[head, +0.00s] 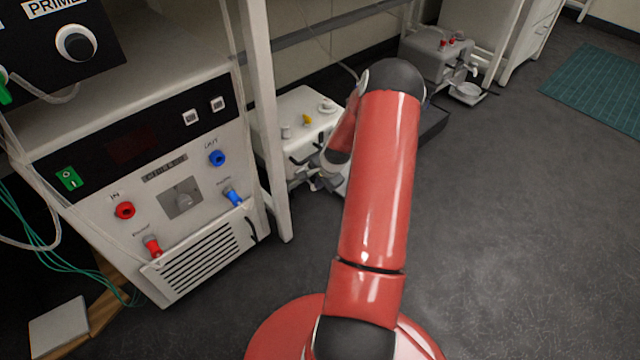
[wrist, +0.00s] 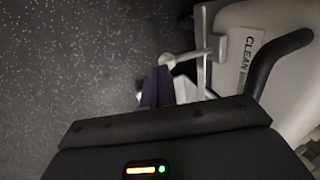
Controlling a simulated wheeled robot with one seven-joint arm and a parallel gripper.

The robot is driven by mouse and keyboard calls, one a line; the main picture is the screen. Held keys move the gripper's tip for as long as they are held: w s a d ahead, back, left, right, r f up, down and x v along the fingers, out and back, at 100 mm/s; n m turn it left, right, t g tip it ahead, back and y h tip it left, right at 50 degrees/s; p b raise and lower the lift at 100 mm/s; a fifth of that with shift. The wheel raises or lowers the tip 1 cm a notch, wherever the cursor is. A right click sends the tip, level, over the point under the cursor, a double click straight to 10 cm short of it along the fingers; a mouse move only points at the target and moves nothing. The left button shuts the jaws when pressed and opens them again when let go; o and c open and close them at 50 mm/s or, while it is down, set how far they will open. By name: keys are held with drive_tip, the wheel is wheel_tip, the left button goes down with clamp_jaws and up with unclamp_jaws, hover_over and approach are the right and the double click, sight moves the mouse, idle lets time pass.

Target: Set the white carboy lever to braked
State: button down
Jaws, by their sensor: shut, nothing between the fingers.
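The white carboy (head: 310,108) stands low beyond the grey machine's leg, with a yellow part on top; my arm hides its right side. In the wrist view its pale body (wrist: 285,18) fills the right, with a "CLEAN" label and a black handle. A white lever (wrist: 190,54) with a round knob end sticks out to the left from its side. My gripper (wrist: 155,84) is shut and empty, its dark fingers just below the knob; I cannot tell whether they touch it. In the head view my gripper (head: 322,180) is partly hidden at the carboy's front.
A grey machine (head: 190,190) with red and blue ports stands at the left, and a white upright post (head: 268,120) stands between it and the carboy. A second grey container (head: 435,55) with a tap is at the back.

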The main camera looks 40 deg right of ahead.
drive_tip(key=shift+r, duration=0.1)
drive_tip(key=shift+r+p, duration=0.45)
drive_tip(key=shift+r, duration=0.25)
